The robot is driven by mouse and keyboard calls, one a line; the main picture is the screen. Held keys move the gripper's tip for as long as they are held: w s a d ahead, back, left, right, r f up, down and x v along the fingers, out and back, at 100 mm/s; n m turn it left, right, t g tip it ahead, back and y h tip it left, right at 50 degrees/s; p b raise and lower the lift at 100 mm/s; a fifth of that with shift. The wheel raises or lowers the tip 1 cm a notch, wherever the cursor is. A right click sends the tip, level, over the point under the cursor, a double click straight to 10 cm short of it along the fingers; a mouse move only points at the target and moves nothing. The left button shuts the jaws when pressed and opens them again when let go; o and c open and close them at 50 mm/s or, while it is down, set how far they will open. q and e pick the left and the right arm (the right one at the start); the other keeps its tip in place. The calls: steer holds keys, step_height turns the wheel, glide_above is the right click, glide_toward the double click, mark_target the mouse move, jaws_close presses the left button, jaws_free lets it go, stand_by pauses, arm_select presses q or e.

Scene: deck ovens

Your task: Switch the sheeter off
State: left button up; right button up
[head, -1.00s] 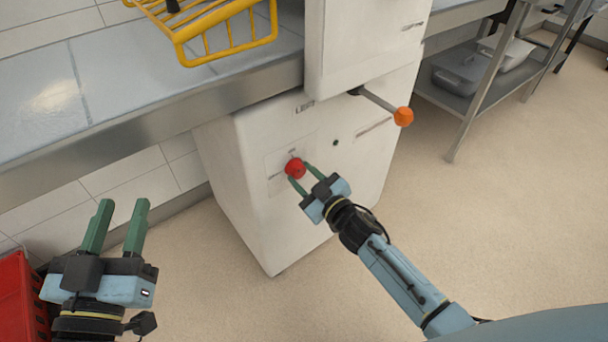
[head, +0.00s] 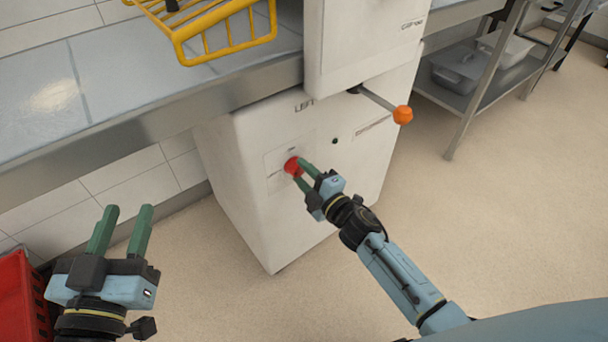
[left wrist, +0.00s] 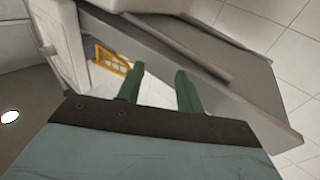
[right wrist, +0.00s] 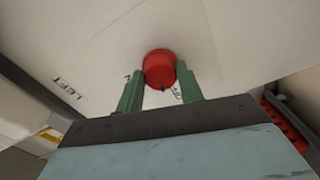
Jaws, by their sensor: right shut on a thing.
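The sheeter is a white cabinet (head: 240,190) in the head view, with a red round knob (head: 291,166) on its front. The red knob also shows in the right wrist view (right wrist: 160,68), between the fingertips. My right gripper (head: 303,174) is shut on the red knob, one finger on each side; the fingers hide part of its edge. My left gripper (head: 125,215) is apart from the sheeter at lower left, fingers apart and empty. The left wrist view shows its two green fingers (left wrist: 158,82) with nothing between them.
An orange-tipped lever (head: 402,115) sticks out of the sheeter above and right of the knob. A yellow wire basket (head: 225,30) stands on the steel counter (head: 150,113). A red crate (head: 18,300) is at lower left.

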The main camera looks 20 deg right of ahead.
steer(key=shift+n, duration=1)
arm_select(q)
steer(key=shift+s+d+r+t+h, duration=0.15)
steer(key=shift+r+t+h, duration=0.15)
steer(key=shift+r+t, duration=0.7)
arm_select(e)
steer(key=shift+n, duration=0.7)
arm_select(q)
steer(key=shift+r+g, duration=0.3)
arm_select(e)
steer(key=o, duration=1)
steer(key=shift+s, duration=0.15)
